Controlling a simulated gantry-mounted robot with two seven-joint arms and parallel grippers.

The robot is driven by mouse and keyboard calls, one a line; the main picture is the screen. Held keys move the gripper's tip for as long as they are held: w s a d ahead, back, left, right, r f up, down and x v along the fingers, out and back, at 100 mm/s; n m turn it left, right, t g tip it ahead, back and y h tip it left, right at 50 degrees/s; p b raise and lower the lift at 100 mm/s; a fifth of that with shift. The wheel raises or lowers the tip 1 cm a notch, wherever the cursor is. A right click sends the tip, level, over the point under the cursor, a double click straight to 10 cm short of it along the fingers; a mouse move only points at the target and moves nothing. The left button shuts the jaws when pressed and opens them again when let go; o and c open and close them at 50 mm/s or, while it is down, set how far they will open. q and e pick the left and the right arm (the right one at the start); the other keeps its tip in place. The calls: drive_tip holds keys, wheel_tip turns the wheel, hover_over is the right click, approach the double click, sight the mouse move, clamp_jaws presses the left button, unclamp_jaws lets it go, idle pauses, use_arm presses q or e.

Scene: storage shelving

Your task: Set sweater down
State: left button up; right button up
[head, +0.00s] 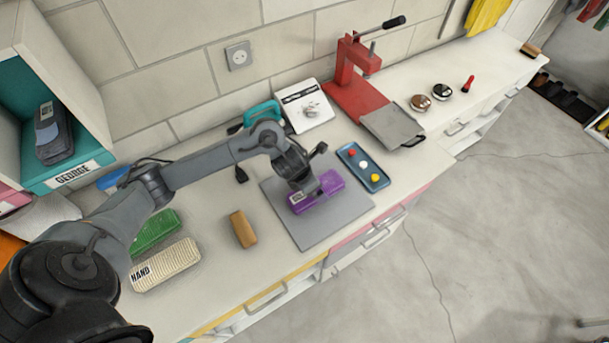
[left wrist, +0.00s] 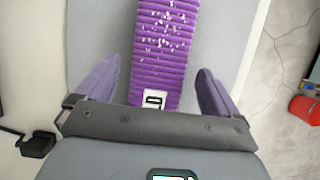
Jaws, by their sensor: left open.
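The purple folded sweater (head: 322,194), with a small white label, lies on a grey mat (head: 335,221) on the counter. In the left wrist view the ribbed, white-flecked sweater (left wrist: 160,50) runs between my fingers. My left gripper (head: 307,183) is right over the sweater, pointing down and hiding part of it. In the left wrist view my left gripper (left wrist: 158,82) is open, with one finger on each side of the sweater and gaps showing between fingers and cloth. My right gripper is not in view.
A blue tray (head: 351,155) with coloured buttons stands right of the mat, and a red press (head: 355,99) behind. A brown block (head: 243,229), a cream folded item (head: 168,266) and a green one (head: 154,231) lie to the left. A shelf (head: 84,172) stands far left.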

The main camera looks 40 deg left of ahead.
use_arm(q)
drive_tip(key=d+v, duration=0.1)
drive_tip(key=v, duration=0.8)
drive_tip(key=s+d+f+n+t+h, duration=0.2)
drive_tip(key=d+n+t, duration=0.2)
drive_tip(key=d+n, duration=1.05)
drive_tip(key=s+a+f+n+g+y, duration=0.1)
drive_tip(key=s+n, duration=0.4)
drive_tip(key=n, duration=0.2)
drive_tip(key=s+a+f+n+g+y, duration=0.1)
drive_tip(key=s+a+f+n+g, duration=0.1)
drive_tip(key=s+n, duration=0.4)
drive_tip(key=s+a+f+n+g, duration=0.1)
drive_tip(key=s+n, duration=0.5)
drive_tip(key=n, duration=0.3)
drive_tip(key=shift+a+f+g+y+p, duration=0.15)
drive_tip(key=shift+a+g+y+p, duration=0.2)
drive_tip(key=shift+g+y, duration=0.05)
drive_tip(key=shift+w, duration=0.1)
